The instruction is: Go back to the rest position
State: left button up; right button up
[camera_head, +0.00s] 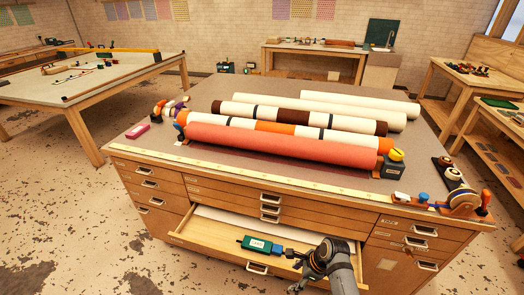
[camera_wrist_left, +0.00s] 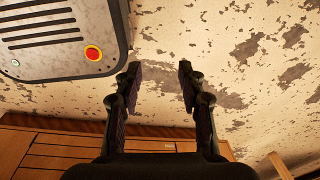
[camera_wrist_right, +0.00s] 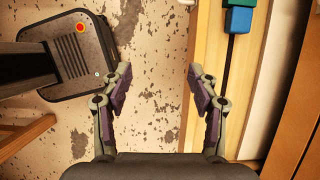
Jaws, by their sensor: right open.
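My right gripper (camera_head: 292,271) is at the front of the open drawer (camera_head: 196,233) of the wooden cabinet in the head view. In the right wrist view it (camera_wrist_right: 160,75) is open and empty, its fingers spread beside the drawer's front edge, with floor between them. My left gripper (camera_wrist_left: 158,75) shows only in the left wrist view. It is open and empty above the speckled floor, with a cabinet front (camera_wrist_left: 60,150) below it in the picture.
A green labelled box (camera_head: 258,244) with a blue end lies in the drawer close to my right gripper. Several rolls, including a coral one (camera_head: 285,147), lie on the cabinet top. A long yellow ruler (camera_head: 270,185) runs along its front edge. Floor is clear at left.

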jog(key=s+d+f+n+h, duration=0.1)
jog(key=s+d+f+n, duration=0.25)
jog(key=f, duration=0.25)
jog(key=s+d+f+n+h, duration=0.1)
jog(key=s+d+f+n, duration=0.1)
jog(key=s+f, duration=0.4)
jog(key=s+d+f+n+h, duration=0.1)
jog(key=s+d+f+n, duration=0.15)
jog(key=f, duration=0.45)
pick_arm(q)
jog(key=w, duration=0.3)
jog(key=shift+r, duration=0.1)
pick_arm(e)
jog(key=s+d+f+n, duration=0.2)
jog(key=s+f+n, duration=0.1)
jog(key=s, duration=0.4)
jog(key=s+d+f+n+h, duration=0.1)
jog(key=s+d+f+n, duration=0.2)
jog(key=s+n, duration=0.3)
jog(key=s+d+f+n+h, duration=0.1)
jog(key=s+d+f+n, duration=0.2)
jog(key=s, duration=0.7)
jog(key=shift+d+f+n, duration=0.15)
jog(key=shift+f+n, duration=0.55)
jog(key=shift+f, duration=0.15)
